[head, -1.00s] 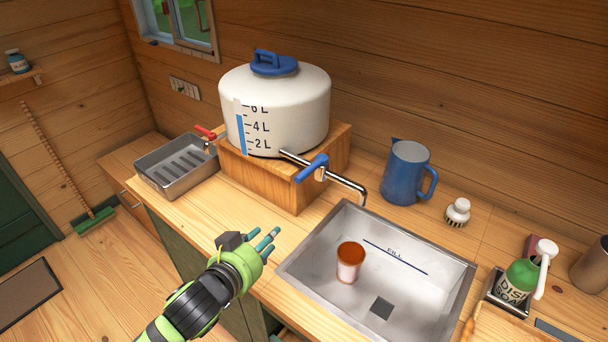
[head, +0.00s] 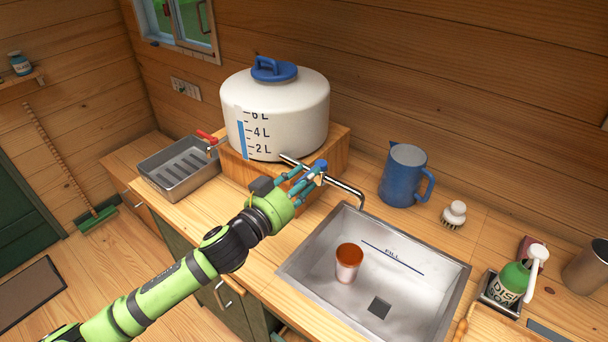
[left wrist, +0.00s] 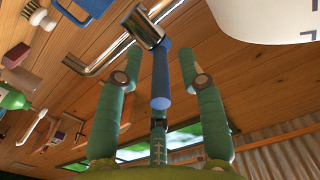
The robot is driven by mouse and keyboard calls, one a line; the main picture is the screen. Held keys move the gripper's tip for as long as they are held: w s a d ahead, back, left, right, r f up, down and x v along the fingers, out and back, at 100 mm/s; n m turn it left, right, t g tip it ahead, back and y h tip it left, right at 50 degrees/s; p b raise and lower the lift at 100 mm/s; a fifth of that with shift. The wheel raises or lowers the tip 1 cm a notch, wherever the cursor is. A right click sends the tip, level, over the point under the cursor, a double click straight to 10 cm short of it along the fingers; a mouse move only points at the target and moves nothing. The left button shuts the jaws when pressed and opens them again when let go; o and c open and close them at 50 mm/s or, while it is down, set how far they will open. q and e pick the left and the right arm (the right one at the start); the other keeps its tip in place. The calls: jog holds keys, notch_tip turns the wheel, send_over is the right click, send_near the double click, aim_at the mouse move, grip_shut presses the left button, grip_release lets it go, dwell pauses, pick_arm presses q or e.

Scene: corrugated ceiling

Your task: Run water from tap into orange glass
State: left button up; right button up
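No water stream shows. My right gripper is not in view.
A blue pitcher (head: 404,175) and a brush (head: 454,214) stand behind the sink. A green soap bottle (head: 515,280) is at the right. A metal tray (head: 178,167) sits left of the tank under a red-handled tap (head: 207,138).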

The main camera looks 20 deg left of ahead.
pick_arm(q)
jog(key=shift+c, duration=0.4)
grip_shut()
jog(key=shift+d, duration=0.1)
jog(key=shift+s+d+n+y, duration=0.1)
jog(key=shift+d+n+y, duration=0.1)
jog(key=shift+n+y, duration=0.55)
jog(key=shift+o, duration=0.4)
grip_release()
